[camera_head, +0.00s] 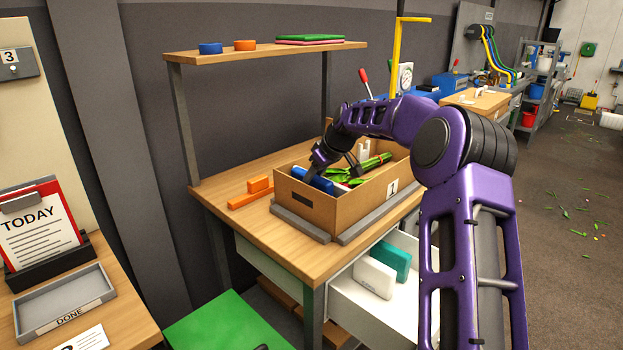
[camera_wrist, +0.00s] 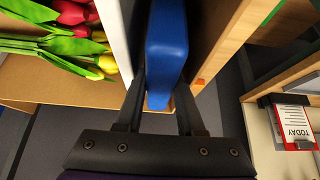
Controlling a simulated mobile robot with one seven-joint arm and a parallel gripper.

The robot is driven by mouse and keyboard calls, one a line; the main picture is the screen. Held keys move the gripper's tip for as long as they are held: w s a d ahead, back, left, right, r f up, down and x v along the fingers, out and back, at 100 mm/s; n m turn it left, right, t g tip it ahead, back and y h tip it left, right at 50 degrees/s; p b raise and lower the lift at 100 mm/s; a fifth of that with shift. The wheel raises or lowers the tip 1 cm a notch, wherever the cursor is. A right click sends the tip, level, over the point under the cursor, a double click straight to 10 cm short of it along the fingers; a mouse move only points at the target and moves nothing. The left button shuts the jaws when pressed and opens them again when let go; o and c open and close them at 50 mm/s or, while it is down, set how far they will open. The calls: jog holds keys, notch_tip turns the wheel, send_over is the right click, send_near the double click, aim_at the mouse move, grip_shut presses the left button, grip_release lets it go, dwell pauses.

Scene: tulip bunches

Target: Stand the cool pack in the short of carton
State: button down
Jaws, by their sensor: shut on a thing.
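The cool pack (camera_head: 311,180) is a blue slab at the left end of the carton (camera_head: 340,207) in the head view, its lower part hidden by the near wall. My gripper (camera_head: 322,164) reaches down there and is shut on it. In the wrist view the blue pack (camera_wrist: 167,45) stands between the two fingers of my gripper (camera_wrist: 160,90), beside a white upright strip. Tulip bunches with green leaves (camera_head: 372,166) lie in the carton to its right; red and yellow heads (camera_wrist: 75,12) show in the wrist view. Whether the pack touches the carton floor is hidden.
Grey strips (camera_head: 300,222) border the carton on the wooden bench (camera_head: 245,215). Orange blocks (camera_head: 257,184) lie to its left. An open drawer (camera_head: 345,290) below holds a white pack (camera_head: 374,278) and a teal pack (camera_head: 391,260). A shelf (camera_head: 270,50) stands above the bench.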

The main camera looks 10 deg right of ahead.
jog(key=shift+f+b, duration=0.7)
jog(key=shift+f, duration=0.45)
jog(key=shift+r, duration=0.15)
dwell(0.5)
jog(key=shift+c, duration=2.2)
grip_release()
jog(key=p+v, duration=0.2)
jog(key=v, duration=1.5)
jog(key=shift+d, duration=0.25)
jog(key=shift+a+r, duration=0.1)
jog(key=shift+r, duration=0.05)
